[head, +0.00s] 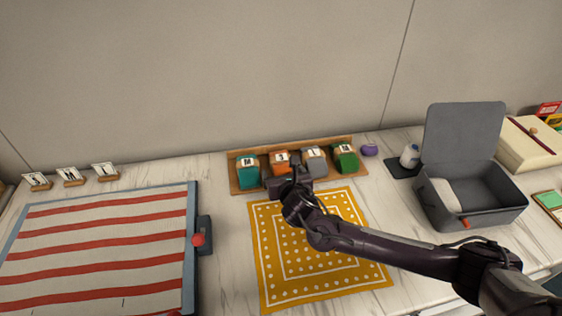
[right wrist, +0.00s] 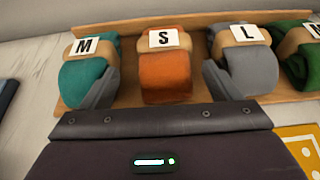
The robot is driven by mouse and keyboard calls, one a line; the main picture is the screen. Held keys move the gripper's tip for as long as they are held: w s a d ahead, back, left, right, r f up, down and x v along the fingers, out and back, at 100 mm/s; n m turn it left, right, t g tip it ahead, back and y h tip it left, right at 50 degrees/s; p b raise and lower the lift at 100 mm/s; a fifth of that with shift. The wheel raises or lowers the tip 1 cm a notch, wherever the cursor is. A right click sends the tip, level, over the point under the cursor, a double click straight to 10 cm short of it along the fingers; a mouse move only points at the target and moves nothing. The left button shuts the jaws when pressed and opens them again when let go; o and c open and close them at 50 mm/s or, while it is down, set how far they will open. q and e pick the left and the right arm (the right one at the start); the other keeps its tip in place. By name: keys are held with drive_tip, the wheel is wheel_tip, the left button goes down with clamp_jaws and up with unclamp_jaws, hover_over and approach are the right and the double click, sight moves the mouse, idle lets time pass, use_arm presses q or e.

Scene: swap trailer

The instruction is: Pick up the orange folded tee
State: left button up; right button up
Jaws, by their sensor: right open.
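The orange folded tee (head: 281,168) sits in a wooden tray (head: 233,182) at the back of the counter, between a teal tee and a grey tee. In the right wrist view the orange tee (right wrist: 165,75) is rolled, with a tan band and an "S" label on top. My right gripper (head: 283,176) is at the front of the tray, before the orange tee. In the right wrist view its open fingers (right wrist: 162,90) stand on either side of the orange tee, the left one by the teal tee and the right one by the grey tee. My left gripper is not in view.
The teal tee (head: 248,176), grey tee (head: 314,162) and green tee (head: 345,160) share the tray. A yellow patterned cloth (head: 275,285) lies in front. A striped board (head: 100,240) is left; an open grey box (head: 470,205) is right.

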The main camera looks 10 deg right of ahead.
sight(282, 166)
drive_tip(key=x, duration=0.3)
drive_tip(key=shift+w+d+f+p, duration=0.1)
drive_tip(key=shift+w+d+p, duration=0.25)
drive_tip(key=shift+w+p, duration=0.05)
drive_tip(key=shift+w+f, duration=0.25)
drive_tip(key=shift+w, duration=0.3)
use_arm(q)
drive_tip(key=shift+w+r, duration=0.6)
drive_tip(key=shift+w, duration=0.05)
use_arm(e)
drive_tip(key=c, duration=1.1)
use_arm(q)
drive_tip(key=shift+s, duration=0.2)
use_arm(e)
drive_tip(key=shift+c, duration=0.2)
drive_tip(key=shift+r, duration=0.1)
